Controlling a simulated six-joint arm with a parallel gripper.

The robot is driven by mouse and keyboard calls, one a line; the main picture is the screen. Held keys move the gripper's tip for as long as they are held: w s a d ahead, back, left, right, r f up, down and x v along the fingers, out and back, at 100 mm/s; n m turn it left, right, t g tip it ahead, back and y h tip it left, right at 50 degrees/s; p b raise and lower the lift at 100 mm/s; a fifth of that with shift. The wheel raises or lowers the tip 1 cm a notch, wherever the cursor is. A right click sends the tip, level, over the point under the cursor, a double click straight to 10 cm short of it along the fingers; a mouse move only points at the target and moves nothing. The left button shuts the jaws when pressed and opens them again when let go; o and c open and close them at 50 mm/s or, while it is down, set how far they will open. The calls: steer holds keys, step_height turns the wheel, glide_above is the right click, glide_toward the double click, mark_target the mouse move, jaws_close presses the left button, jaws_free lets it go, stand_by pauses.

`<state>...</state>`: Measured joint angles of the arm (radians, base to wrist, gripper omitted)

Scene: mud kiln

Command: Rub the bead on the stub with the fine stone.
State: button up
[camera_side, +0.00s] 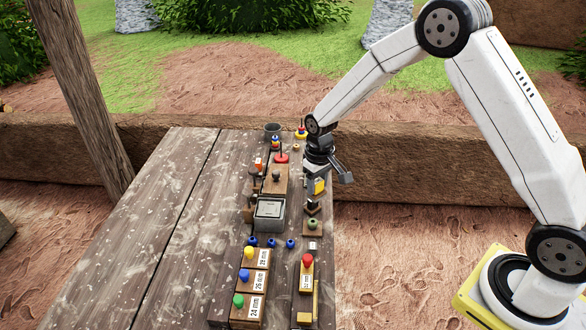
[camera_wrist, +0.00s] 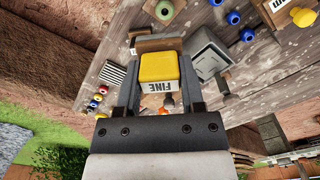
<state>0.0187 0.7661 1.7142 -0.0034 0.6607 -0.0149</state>
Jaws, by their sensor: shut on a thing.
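My gripper (camera_side: 318,184) is shut on the fine stone (camera_side: 319,187), a yellow block with a white side. In the wrist view the stone (camera_wrist: 158,68) sits between the two fingers (camera_wrist: 160,92) with its label "FINE" showing. It is held above the right side of the bench. A green bead (camera_side: 312,223) sits on a small wooden base just nearer the camera than my gripper. The green bead also shows in the wrist view (camera_wrist: 164,10), beyond the stone. I cannot tell for sure whether this base is the stub.
A grey basin (camera_side: 269,225) stands left of my gripper. Several blue beads (camera_side: 270,242) lie nearer, before labelled blocks with coloured knobs (camera_side: 247,276). A red-based post (camera_side: 281,158) stands behind. The bench's left side is clear.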

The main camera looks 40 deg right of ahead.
mark_target(313, 225)
steer(key=shift+w+d+f, duration=0.1)
steer(key=shift+w+f, duration=0.4)
steer(key=shift+f, duration=0.1)
steer(key=shift+f, duration=0.1)
steer(key=shift+f, duration=4.1)
steer(key=shift+s+a+r, duration=0.15)
steer(key=shift+a, duration=0.05)
jaws_close()
steer(key=shift+s+a, duration=0.7)
steer(key=shift+s, duration=0.05)
steer(key=shift+w+d, duration=0.9)
steer(key=shift+s+a, duration=0.95)
steer(key=shift+w+d, duration=1)
steer(key=shift+r, duration=4.05)
